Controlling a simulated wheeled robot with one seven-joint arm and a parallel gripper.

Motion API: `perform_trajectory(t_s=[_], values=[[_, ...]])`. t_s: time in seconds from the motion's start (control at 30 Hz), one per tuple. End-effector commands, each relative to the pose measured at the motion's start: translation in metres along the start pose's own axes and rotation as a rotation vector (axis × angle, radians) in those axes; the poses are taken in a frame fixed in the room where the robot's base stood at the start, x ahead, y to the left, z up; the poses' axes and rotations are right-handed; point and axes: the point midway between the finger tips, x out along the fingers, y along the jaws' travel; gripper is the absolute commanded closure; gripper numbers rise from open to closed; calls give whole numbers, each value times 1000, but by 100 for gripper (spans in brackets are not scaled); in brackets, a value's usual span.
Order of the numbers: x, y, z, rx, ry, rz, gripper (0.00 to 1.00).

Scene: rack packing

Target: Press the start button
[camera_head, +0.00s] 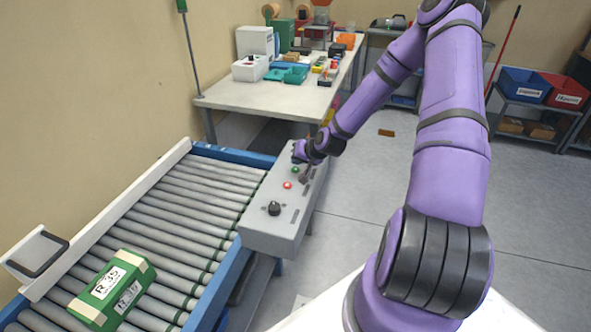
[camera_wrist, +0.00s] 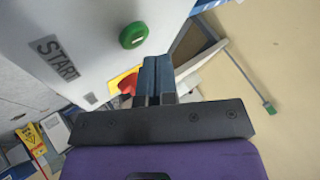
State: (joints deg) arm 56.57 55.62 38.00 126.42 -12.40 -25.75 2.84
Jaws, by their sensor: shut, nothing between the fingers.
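The green start button (camera_head: 295,169) is on top of a grey control box (camera_head: 262,226) beside the roller conveyor. In the wrist view the round green button (camera_wrist: 133,35) sits on a pale panel near a START label (camera_wrist: 57,58). My gripper (camera_head: 299,153) is at the far end of the box, just beyond the green button. In the wrist view its fingers (camera_wrist: 155,62) are shut and empty, with their tips below and right of the button in the picture. No contact with the button shows.
A red button (camera_head: 287,185) and a black knob (camera_head: 274,209) are on the same box. A red knob on yellow (camera_wrist: 127,82) shows close to my fingers. A green box (camera_head: 112,287) lies on the conveyor rollers (camera_head: 190,205). A cluttered table (camera_head: 225,98) stands behind.

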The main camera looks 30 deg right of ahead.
Motion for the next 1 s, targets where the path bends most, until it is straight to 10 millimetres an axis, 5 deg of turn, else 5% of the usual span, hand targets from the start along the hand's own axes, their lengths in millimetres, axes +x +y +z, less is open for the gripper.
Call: perform_trajectory(t_s=[0.6, 1.0], values=[[-33, -24, -24, 0, 2, 0, 100], [-34, -25, -25, 0, 0, 0, 100]])
